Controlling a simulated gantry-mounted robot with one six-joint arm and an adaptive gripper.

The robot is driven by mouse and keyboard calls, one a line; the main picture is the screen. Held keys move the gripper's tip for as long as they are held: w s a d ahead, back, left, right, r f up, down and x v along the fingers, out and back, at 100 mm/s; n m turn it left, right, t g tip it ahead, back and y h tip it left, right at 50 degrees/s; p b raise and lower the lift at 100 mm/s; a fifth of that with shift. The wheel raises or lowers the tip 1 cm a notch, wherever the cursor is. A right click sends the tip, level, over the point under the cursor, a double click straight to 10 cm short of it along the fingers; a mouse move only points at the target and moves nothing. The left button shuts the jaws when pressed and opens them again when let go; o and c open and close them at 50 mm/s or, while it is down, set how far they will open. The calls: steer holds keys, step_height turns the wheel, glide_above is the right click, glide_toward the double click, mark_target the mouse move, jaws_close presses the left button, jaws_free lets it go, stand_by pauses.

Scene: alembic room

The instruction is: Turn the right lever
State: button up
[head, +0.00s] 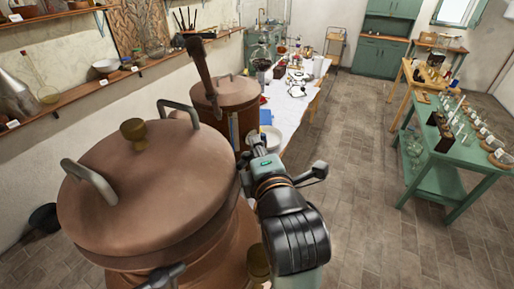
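A large copper alembic (140,190) fills the left foreground, with two grey handles and a brass knob on its lid. A dark grey lever-like part (162,277) shows at its front, cut off by the bottom edge. A brass fitting (258,262) sits at its lower right, beside my arm. I cannot tell which part is the right lever. My gripper (256,146) is at the alembic's right side, pointing away from the camera; its fingertips are unclear and I cannot tell contact. A dark round-ended rod (317,172) projects right of my wrist; I cannot tell what it belongs to.
A smaller copper vessel (226,92) with an upright brown handle stands behind. A white-topped table (285,122) with glassware lies beyond my gripper. A green table (455,178) with bottles stands at right. Wall shelves line the left. The tiled floor (365,215) between is clear.

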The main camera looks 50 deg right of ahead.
steer(key=shift+o, duration=1.4)
steer(key=shift+s, duration=0.1)
steer(key=v, duration=0.7)
steer(key=shift+a, duration=0.15)
steer(key=shift+s, duration=0.15)
